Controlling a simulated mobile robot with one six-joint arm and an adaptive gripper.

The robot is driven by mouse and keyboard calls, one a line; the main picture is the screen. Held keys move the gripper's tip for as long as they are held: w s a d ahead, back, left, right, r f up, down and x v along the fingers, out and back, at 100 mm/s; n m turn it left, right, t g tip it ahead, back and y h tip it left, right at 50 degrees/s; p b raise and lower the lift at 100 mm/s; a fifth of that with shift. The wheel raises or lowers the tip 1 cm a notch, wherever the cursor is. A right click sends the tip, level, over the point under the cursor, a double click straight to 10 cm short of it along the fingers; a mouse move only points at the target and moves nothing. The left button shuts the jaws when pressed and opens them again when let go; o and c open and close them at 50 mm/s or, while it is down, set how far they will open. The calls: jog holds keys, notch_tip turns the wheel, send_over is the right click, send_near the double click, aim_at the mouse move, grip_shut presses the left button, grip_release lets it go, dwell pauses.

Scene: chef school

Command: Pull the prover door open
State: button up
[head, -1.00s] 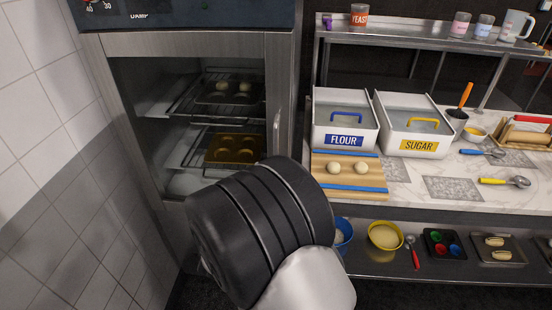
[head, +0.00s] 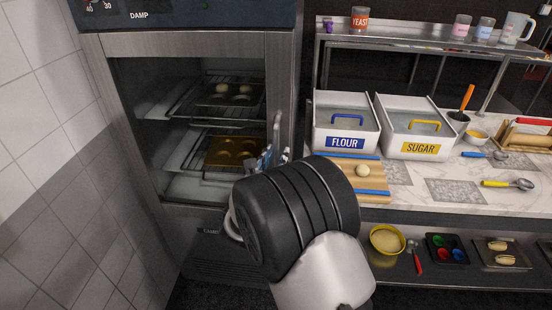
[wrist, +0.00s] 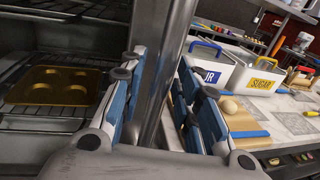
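The prover door (head: 195,45) is a steel-framed glass door at the left in the head view, and it looks closed. Its upright bar handle (head: 276,136) is on the right side of the frame. My gripper (head: 268,157) is at the handle's lower part; my own wrist hides some of it. In the wrist view, my gripper (wrist: 165,85) is open, with one blue-padded finger on each side of the handle (wrist: 152,100). A gap shows between the right finger and the handle; I cannot tell whether the left finger touches it.
Inside the prover are racks with a dark tray (head: 230,97) and a golden tray (head: 232,152). A marble counter (head: 410,186) with the flour bin (head: 345,125), sugar bin (head: 415,130) and cutting board (head: 372,178) stands close at right. A tiled wall (head: 35,150) is at left.

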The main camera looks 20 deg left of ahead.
grip_shut()
dwell(0.5)
